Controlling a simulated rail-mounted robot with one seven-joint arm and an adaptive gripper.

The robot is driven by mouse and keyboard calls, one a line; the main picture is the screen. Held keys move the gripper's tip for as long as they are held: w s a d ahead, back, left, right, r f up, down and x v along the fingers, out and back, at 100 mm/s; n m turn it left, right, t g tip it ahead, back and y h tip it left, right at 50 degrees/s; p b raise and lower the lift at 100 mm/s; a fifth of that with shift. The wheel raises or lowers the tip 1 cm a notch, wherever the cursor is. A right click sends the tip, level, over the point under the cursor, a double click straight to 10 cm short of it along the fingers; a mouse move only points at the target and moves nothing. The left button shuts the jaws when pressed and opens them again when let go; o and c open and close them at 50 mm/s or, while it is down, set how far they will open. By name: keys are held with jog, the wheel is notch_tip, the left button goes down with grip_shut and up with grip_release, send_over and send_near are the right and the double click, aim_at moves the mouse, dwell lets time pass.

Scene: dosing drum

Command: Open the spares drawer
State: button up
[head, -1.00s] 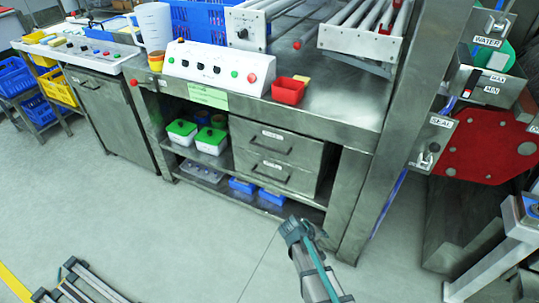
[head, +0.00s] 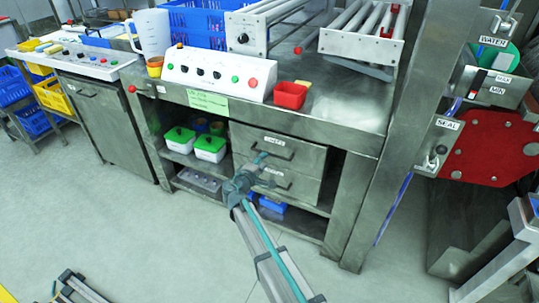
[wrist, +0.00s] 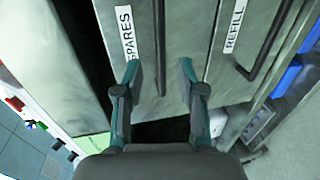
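The spares drawer (head: 304,158) is the upper of two drawers under the steel bench, and it looks shut. Its dark bar handle (wrist: 160,45) shows in the wrist view beside the SPARES label (wrist: 126,33). My gripper (head: 258,164) is in front of the drawers, near the left end of the upper handle. In the wrist view my gripper (wrist: 160,75) is open, with one finger on each side of the spares handle's near end. I cannot tell whether either finger touches it. The gripper hides part of the lower drawer.
The refill drawer (wrist: 245,85) is just beside the spares drawer in the wrist view, with its own bar handle (wrist: 266,45). Green-lidded tubs (head: 210,147) stand on the shelf left of the drawers. A red bin (head: 290,95) stands on the bench above. Floor in front is clear.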

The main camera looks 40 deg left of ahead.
aim_at(270, 154)
jog(key=x, duration=0.7)
grip_shut()
dwell(0.3)
